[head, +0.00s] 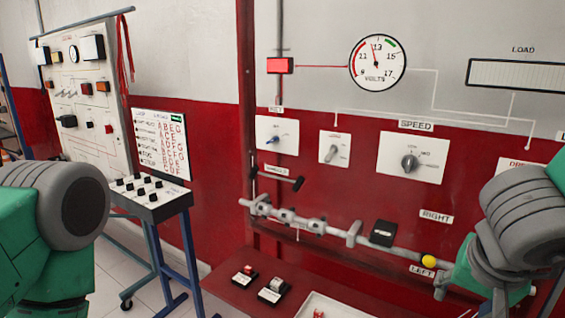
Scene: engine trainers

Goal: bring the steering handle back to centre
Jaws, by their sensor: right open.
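The steering handle shows as a yellow ball knob (428,261) in the lower right of the head view, in front of a grey horizontal bar. It sits just above the LEFT label (422,271) and below the RIGHT label (436,217), closer to LEFT. The rest of the handle cannot be made out. My right gripper (497,275) is at the lower right, just right of the knob and apart from it in the picture. It is open, its fingers partly hidden by my arm. My left arm enters at the left edge; its gripper is not in view.
The grey bar (330,229) with brackets crosses the red panel, with a black box (383,233) by it. Below is a red shelf (225,276) with small switches and a white tray (330,304). Dials and a volt gauge (377,62) are above. A trainer board (85,95) stands left.

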